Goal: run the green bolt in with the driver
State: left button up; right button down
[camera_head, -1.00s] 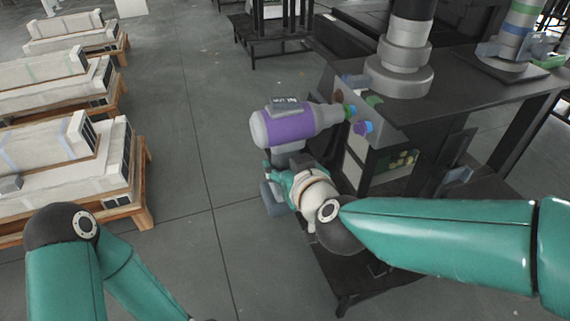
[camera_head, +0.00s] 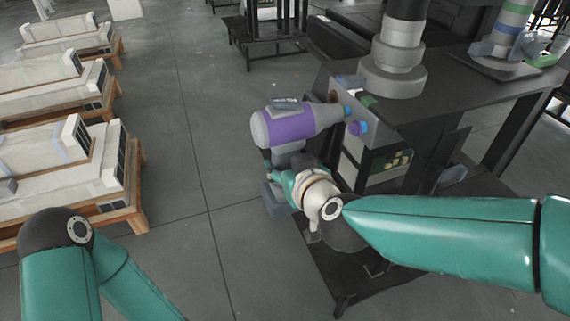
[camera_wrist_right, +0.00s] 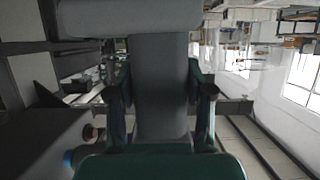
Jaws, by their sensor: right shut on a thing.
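The driver (camera_head: 290,126), a purple and grey tool with a tapered nose, is held level with its nose against the front of the grey upright plate (camera_head: 375,122). My right gripper (camera_head: 284,162) is shut on its grey handle, which also fills the middle of the right wrist view (camera_wrist_right: 162,90). A dark green patch (camera_head: 368,101) shows at the plate's top; I cannot tell whether it is the bolt. The green bolt cannot be made out surely at the nose, where a small bluish piece shows. My left arm is at lower left, its gripper out of frame.
A blue-purple knob (camera_head: 357,128) sits just below the nose, and a brown knob (camera_head: 332,97) just above it. The dark bench (camera_head: 455,105) carries a grey column (camera_head: 395,62). Pallets with white units (camera_head: 60,175) stand left; the floor between is clear.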

jog(key=shift+w+d+r+p, duration=0.2)
jog(key=shift+w+d+p, duration=0.1)
jog(key=shift+d+p, duration=0.45)
dwell(2.4)
dwell(0.4)
jog(key=shift+s+a+p, duration=0.25)
jog(key=shift+a+p, duration=0.15)
jog(key=shift+a, duration=0.4)
jog(key=shift+s+a+p, duration=0.3)
jog(key=shift+a+p, duration=0.05)
jog(key=shift+a, duration=0.5)
jog(key=shift+s+a+p, duration=0.25)
jog(key=shift+a+p, duration=0.15)
jog(key=shift+a, duration=0.4)
jog(key=shift+s+a+p, duration=0.2)
jog(key=shift+a+p, duration=0.05)
jog(key=shift+a, duration=0.4)
jog(key=shift+s+a+p, duration=0.25)
jog(key=shift+a+p, duration=0.05)
jog(key=shift+a, duration=0.3)
jog(key=shift+s+a+p, duration=0.2)
jog(key=shift+a+p, duration=0.05)
jog(key=shift+a, duration=0.4)
